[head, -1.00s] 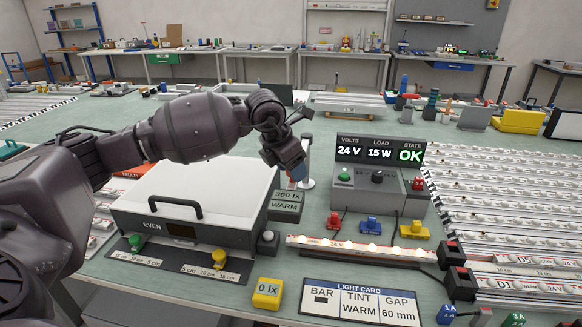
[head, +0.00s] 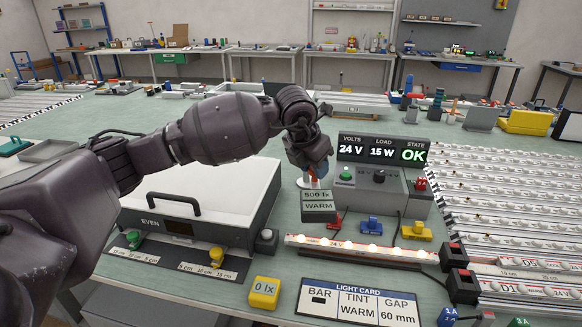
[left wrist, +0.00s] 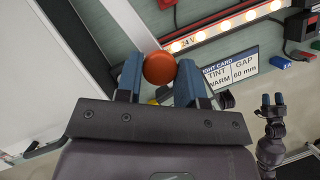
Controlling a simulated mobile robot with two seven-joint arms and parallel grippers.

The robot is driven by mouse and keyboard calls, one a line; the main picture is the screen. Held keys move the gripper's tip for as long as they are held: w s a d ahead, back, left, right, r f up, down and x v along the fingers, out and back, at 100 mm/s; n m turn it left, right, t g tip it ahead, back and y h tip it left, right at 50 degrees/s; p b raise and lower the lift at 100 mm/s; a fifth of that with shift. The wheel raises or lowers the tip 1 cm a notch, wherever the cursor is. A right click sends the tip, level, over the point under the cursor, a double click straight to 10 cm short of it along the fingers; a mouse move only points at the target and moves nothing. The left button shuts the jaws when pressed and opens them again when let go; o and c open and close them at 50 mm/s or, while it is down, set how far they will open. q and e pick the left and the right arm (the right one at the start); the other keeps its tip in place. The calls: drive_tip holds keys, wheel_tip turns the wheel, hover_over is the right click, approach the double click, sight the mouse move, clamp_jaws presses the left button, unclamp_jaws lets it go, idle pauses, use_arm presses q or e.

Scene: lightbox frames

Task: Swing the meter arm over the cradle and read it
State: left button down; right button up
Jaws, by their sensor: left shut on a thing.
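My left gripper (head: 310,178) is shut on an orange-red knob (left wrist: 159,68), with one blue finger on each side of it in the left wrist view. The knob is mostly hidden in the head view, and the meter arm below it cannot be made out. A grey block (head: 318,207) reading what looks like "500 lx WARM" is just in front of the gripper. A lit light bar (head: 365,250) lies to the right; I cannot pick out its cradle. A yellow block (head: 265,293) reads 0 lx. My right gripper (left wrist: 272,100) shows small in the left wrist view, its fingers apart.
A white-topped box marked EVEN (head: 215,188) stands left of the gripper. A console (head: 380,175) showing 24 V, 15 W and OK stands behind the bar. A light card (head: 358,303) lies in front. Rows of light strips (head: 510,200) fill the right.

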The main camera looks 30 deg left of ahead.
use_arm(q)
drive_tip(key=w+d+n+y, duration=0.1)
drive_tip(key=w+d+n, duration=0.3)
drive_tip(key=w+d, duration=0.2)
drive_tip(key=shift+d+y, duration=0.3)
drive_tip(key=shift+d, duration=0.25)
use_arm(e)
drive_tip(key=shift+s+f, duration=0.15)
drive_tip(key=shift+f, duration=0.1)
use_arm(q)
drive_tip(key=c, duration=0.8)
unclamp_jaws()
drive_tip(key=shift+o, duration=0.2)
use_arm(e)
drive_tip(key=shift+r, duration=0.1)
use_arm(q)
drive_tip(key=v, duration=1)
drive_tip(key=shift+s+r, duration=0.25)
drive_tip(key=shift+r, duration=0.1)
use_arm(e)
drive_tip(key=shift+s, duration=0.25)
